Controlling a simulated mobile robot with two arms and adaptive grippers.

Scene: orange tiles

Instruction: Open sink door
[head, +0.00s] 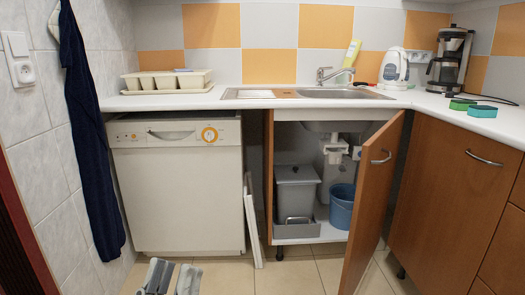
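The sink door (370,205) is a brown wooden cabinet door under the sink (345,92). It stands swung open to the right, with its metal handle (381,158) near the free edge. The open cabinet shows a grey bin (296,190) and a blue bucket (341,207) inside. My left gripper (173,264) is at the bottom edge, low in front of the dishwasher. Its two grey fingers are apart with nothing seen between them, and it is clear of the door. My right gripper is not in view.
A white dishwasher (178,190) stands left of the cabinet, and a thin white panel (251,225) leans between them. A dark blue towel (88,140) hangs on the left wall. Closed brown cabinets (445,190) stand close to the door's right. Tiled floor (285,277) is open in front.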

